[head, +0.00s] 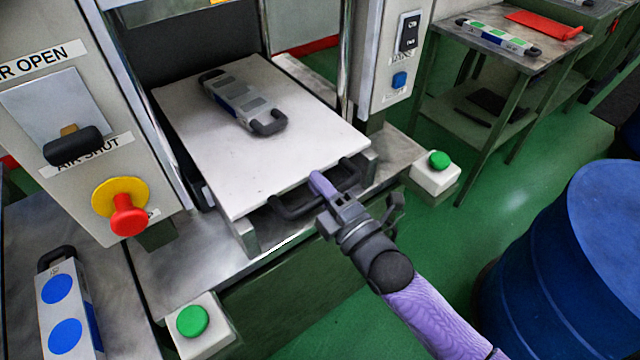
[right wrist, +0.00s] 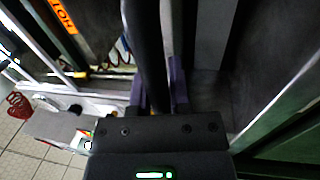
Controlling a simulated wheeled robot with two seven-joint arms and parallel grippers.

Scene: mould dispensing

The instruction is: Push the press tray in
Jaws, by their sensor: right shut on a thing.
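The press tray (head: 225,165) is a white plate pulled partly out of the press, with a black handle (head: 290,207) at its front edge. A grey mould with a black grip (head: 240,98) lies on the tray. My right gripper (head: 318,185) is at the handle and shut on it, right of the handle's middle. In the right wrist view the dark handle bar (right wrist: 146,50) runs between the purple fingers (right wrist: 158,88). My left gripper is not in view.
Green buttons (head: 193,320) and (head: 438,159) stand on white boxes at either side of the press. A red knob (head: 128,215) is on the left panel. A mould with blue dots (head: 65,305) lies at left. A blue barrel (head: 565,265) stands at right. A table (head: 490,38) stands behind.

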